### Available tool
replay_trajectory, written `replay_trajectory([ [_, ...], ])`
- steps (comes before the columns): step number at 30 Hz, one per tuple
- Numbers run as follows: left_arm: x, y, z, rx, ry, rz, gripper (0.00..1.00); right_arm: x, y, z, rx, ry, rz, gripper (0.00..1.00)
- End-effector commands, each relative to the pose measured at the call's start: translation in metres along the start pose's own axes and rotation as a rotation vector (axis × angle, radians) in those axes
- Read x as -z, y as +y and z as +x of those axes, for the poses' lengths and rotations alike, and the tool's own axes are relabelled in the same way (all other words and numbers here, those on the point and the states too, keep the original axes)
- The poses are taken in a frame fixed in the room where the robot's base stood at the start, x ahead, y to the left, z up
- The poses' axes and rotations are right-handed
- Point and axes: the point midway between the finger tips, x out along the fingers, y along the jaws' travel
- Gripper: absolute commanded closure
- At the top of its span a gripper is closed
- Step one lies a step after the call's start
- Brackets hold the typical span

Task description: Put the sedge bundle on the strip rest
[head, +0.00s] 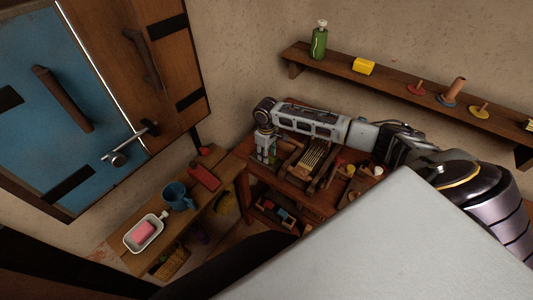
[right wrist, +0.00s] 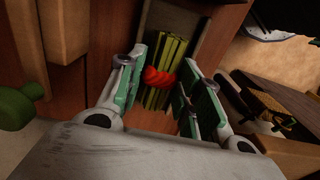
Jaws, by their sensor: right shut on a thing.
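The sedge bundle (right wrist: 158,98) is a sheaf of yellow-green strips with a red tie (right wrist: 160,80) round its middle. It lies between the green-padded fingers of my right gripper (right wrist: 165,98), which is shut on it. In the head view my right gripper (head: 267,156) points down at the left end of the wooden workbench; the bundle is largely hidden there. To its right, a dark wooden frame holds pale yellow strips (head: 313,159); I cannot tell surely whether this is the strip rest. My left gripper is not in view.
A lower bench at left holds a blue mug (head: 177,196), a red block (head: 205,177) and a white dish (head: 145,234) with pink soap. A wall shelf (head: 385,85) runs above.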

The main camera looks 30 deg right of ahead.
Motion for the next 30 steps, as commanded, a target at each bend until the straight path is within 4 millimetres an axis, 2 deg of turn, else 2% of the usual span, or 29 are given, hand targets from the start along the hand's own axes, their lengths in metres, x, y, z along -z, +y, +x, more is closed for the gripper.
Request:
replay_trajectory([
  [4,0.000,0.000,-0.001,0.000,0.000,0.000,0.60,0.000,0.000,0.002,0.000,0.000,0.000,0.92],
  [5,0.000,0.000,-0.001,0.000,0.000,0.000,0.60,0.000,0.000,0.002,0.000,0.000,0.000,0.62],
  [9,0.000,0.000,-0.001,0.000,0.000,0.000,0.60,0.000,0.000,0.002,0.000,0.000,0.000,0.44],
  [23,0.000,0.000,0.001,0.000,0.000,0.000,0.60,0.000,0.000,-0.001,-0.001,0.001,0.000,0.44],
  [30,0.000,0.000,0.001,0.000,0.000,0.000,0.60,0.001,0.000,-0.021,-0.001,0.003,0.001,0.44],
])
